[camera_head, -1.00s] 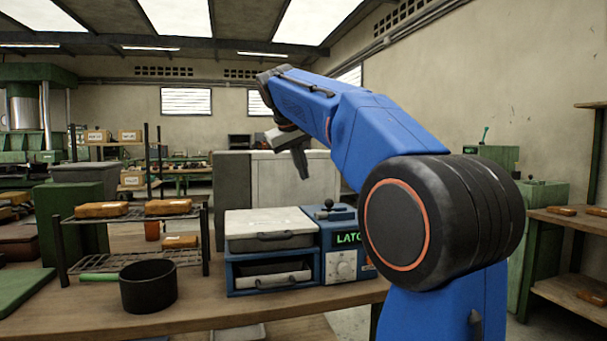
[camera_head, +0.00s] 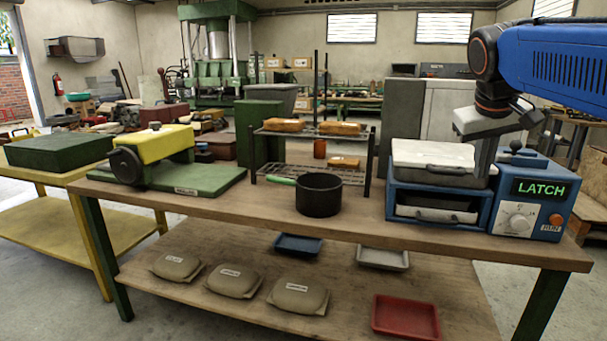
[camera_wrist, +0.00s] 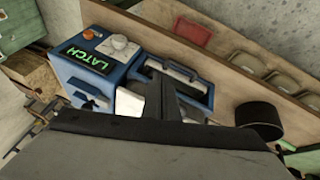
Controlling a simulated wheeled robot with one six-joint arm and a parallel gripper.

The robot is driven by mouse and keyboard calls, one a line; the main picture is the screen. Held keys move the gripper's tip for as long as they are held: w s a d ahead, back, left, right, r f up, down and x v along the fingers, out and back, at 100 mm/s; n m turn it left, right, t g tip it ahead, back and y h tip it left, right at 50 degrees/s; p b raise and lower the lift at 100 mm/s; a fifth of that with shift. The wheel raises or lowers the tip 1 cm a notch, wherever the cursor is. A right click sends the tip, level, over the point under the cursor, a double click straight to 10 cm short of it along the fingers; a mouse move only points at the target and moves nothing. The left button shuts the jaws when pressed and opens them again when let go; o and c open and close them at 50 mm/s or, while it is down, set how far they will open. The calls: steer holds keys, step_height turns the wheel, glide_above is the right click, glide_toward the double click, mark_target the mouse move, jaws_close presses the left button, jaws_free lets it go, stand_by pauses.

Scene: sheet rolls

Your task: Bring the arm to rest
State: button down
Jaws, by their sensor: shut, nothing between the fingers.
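My gripper (camera_head: 484,172) hangs from my blue arm at the right of the head view, with its fingers pointing down. The fingers are shut and empty. I cannot tell whether the fingers touch the machine. In the wrist view the dark fingers (camera_wrist: 163,98) overlap the machine (camera_wrist: 122,72) and its handle.
The wooden bench (camera_head: 222,212) carries a black pot (camera_head: 318,196), a wire rack (camera_head: 261,178) with orange-brown blocks, and a yellow-and-green device (camera_head: 160,148). Several tan packs and a red tray (camera_head: 405,317) lie on the lower shelf. Bare bench shows along the front edge.

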steer(key=s+a+f+y, duration=0.1)
steer(key=s+a+f, duration=0.3)
steer(key=s+f, duration=0.7)
steer(key=s+a+f+y, duration=0.2)
steer(key=s+a+f, duration=0.3)
steer(key=s+f, duration=0.5)
step_height(320, 180, down, 7)
steer(key=shift+s+a+r+n, duration=0.1)
steer(key=shift+s+a+n, duration=0.05)
steer(key=shift+s+n, duration=0.2)
